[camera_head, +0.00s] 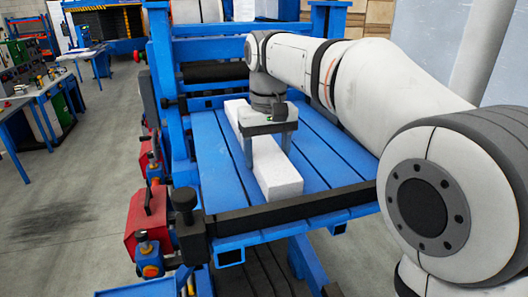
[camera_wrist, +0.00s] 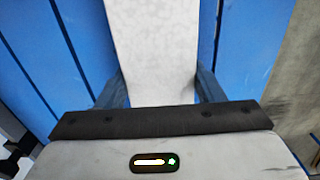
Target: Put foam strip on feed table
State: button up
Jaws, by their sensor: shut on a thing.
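The white foam strip (camera_head: 277,180) lies lengthwise over the blue slatted feed table (camera_head: 218,163) in the head view. My gripper (camera_head: 267,158) is over the strip's middle, pointing down, with one finger on each side of it. In the wrist view the strip (camera_wrist: 152,50) runs up between the two dark fingers of my gripper (camera_wrist: 160,92), which is shut on it. The blue slats of the table (camera_wrist: 250,45) show on both sides. The strip looks to be at or very near the slats; I cannot tell if it touches.
A black bar (camera_head: 290,210) runs along the table's near edge. Blue machine posts and a dark roller (camera_head: 215,72) stand at the far end. Red motor units (camera_head: 145,220) sit along the left side. Bare slats lie on both sides of the strip.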

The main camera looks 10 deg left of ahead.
aim_at(267, 153)
jog(key=o, duration=0.5)
jog(key=shift+f, duration=0.15)
jog(key=o, duration=0.5)
jog(key=shift+c, duration=0.2)
notch_tip(267, 153, up, 12)
jog(key=shift+r+p, duration=0.2)
jog(key=shift+p, duration=0.1)
